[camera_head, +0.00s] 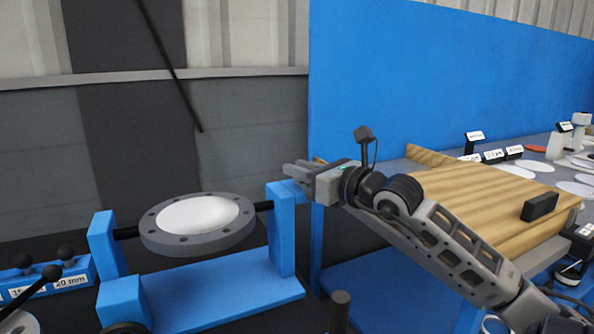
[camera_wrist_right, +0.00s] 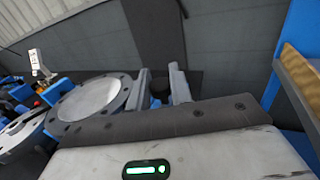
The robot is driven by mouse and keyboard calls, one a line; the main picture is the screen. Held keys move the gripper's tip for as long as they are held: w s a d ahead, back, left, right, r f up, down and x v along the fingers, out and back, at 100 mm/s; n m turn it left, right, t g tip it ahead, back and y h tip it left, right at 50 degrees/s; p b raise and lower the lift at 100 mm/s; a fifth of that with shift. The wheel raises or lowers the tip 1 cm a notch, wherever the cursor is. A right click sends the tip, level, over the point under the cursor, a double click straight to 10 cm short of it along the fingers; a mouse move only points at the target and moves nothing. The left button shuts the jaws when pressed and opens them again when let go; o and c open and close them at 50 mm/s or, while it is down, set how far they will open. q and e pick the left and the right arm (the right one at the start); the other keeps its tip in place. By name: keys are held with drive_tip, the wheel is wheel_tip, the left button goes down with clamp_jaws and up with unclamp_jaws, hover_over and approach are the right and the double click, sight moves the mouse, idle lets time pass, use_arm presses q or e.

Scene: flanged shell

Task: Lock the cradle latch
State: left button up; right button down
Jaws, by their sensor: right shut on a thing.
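A blue cradle (camera_head: 218,285) carries a grey flanged shell (camera_head: 165,241) with a white round face and bolt holes around its rim. The shell lies nearly flat, held on dark pins between two blue posts. My right gripper (camera_head: 290,170) is at the top of the right post. In the right wrist view, its two fingers (camera_wrist_right: 161,84) are on either side of a dark knob (camera_wrist_right: 158,88), which I take to be the cradle latch. The shell (camera_wrist_right: 92,98) is just left of the fingers. In the head view the fingers hide the knob. My left gripper is not seen.
A wooden board (camera_head: 480,205) with a black block (camera_head: 539,207) is on the bench at right. A blue panel (camera_head: 430,80) stands behind it. A blue block (camera_head: 70,272) with black knobs and size labels is at lower left.

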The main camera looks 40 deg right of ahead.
drive_tip(key=c, duration=1.6)
unclamp_jaws()
drive_tip(key=shift+a+f, duration=0.15)
drive_tip(key=o, duration=0.3)
drive_tip(key=shift+s, duration=0.2)
drive_tip(key=shift+o, duration=0.2)
drive_tip(key=s+d+b, duration=0.1)
drive_tip(key=s+b, duration=0.1)
drive_tip(key=s, duration=1.4)
drive_tip(key=shift+d, duration=0.25)
